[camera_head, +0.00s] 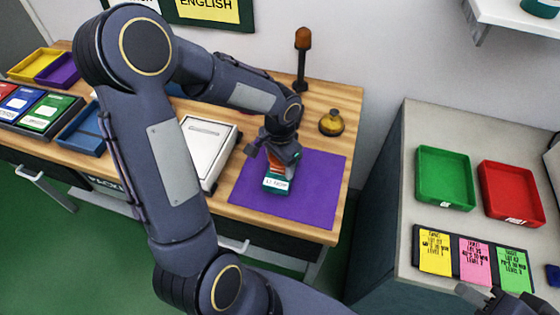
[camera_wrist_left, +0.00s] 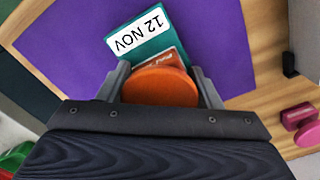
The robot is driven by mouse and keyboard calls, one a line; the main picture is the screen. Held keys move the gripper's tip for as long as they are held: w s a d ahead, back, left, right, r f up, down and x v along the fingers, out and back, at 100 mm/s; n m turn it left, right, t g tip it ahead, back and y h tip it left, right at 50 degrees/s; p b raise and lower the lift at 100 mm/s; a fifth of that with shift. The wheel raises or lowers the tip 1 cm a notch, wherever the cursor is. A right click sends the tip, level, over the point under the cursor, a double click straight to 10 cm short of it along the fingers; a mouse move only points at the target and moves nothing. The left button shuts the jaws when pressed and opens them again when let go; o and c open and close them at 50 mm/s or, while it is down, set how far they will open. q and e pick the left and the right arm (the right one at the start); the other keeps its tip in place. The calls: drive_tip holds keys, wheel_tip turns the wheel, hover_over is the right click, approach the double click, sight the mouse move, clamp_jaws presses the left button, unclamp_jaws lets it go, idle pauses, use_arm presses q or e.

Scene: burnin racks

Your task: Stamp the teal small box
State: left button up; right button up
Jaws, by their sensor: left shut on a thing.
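The teal small box (camera_head: 276,187) lies on the purple mat (camera_head: 317,190) and carries a white label reading "12 NOV". In the left wrist view, the teal box (camera_wrist_left: 150,48) shows beyond my fingers. My left gripper (camera_head: 279,152) is shut on an orange-topped stamp (camera_head: 275,166), whose round orange top (camera_wrist_left: 160,87) sits between the fingers in the left wrist view. The stamp stands over the box's edge nearest the gripper; whether it touches the box I cannot tell. My right gripper (camera_head: 492,296) is partly in view at the lower right, cut off by the frame.
A dark stand with a brown knob (camera_head: 303,40) and a yellow bell (camera_head: 333,122) stand behind the mat. A white flat case (camera_head: 207,143) lies left of it. Green (camera_head: 444,178) and red trays (camera_head: 512,192) and coloured cards (camera_head: 435,250) are on the right-hand counter.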

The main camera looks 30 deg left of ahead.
use_arm(q)
drive_tip(key=shift+r+p, duration=2.8)
drive_tip(key=shift+r, duration=0.7)
drive_tip(key=shift+w, duration=0.1)
